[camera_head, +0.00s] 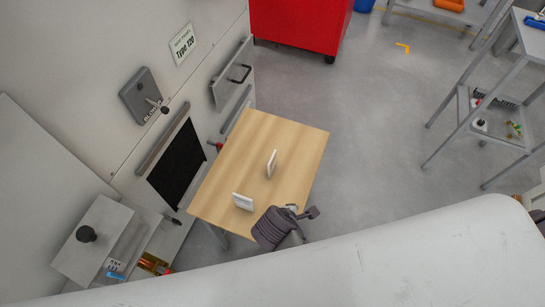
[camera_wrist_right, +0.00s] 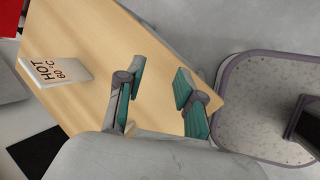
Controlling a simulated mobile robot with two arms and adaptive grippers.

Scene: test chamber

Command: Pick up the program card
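Two small white cards stand on the wooden table in the head view, a farther card (camera_head: 271,163) and a nearer card (camera_head: 243,201). In the right wrist view, a white card (camera_wrist_right: 55,69) printed "HOT 60°C" is at the left, outside the fingers. I cannot tell which one is the program card. My right gripper (camera_head: 303,211) is at the table's near right edge, to the right of the nearer card. Its teal-padded fingers (camera_wrist_right: 160,76) are spread, with only table between them. My left gripper is not in view.
The wooden table (camera_head: 250,135) is otherwise bare. A wall with a black panel (camera_head: 178,165) and a grey switch box (camera_head: 146,96) is on its left. A red cabinet (camera_head: 300,22) stands behind. A metal shelf (camera_head: 492,105) is at the right, with clear floor between.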

